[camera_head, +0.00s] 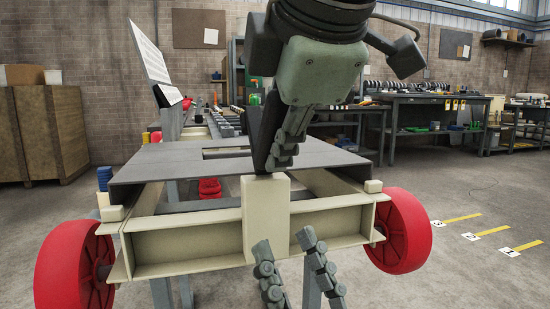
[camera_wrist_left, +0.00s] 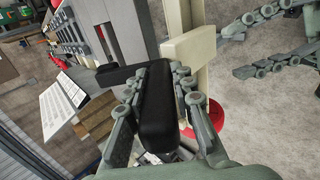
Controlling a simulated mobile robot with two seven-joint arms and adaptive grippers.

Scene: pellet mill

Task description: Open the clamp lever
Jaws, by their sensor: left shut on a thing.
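The clamp lever's black grip (camera_head: 262,128) shows beside my left gripper (camera_head: 276,152) in the head view, above the frame's cream upright block. In the left wrist view the black grip (camera_wrist_left: 158,108) lies lengthwise between the two fingers of my left gripper (camera_wrist_left: 154,80), which are shut on it. The lever's lower end and pivot are largely hidden by the fingers in the head view. My right gripper (camera_head: 295,262) is open and empty, low in front of the cream block. Its spread fingers also show at the upper right of the left wrist view (camera_wrist_left: 275,45).
The cream block (camera_head: 266,215) stands at the front of a cream frame (camera_head: 195,245) with a grey top plate (camera_head: 150,165). Red wheels (camera_head: 402,230) flank the frame. A tilted white panel (camera_head: 150,52) rises at back left.

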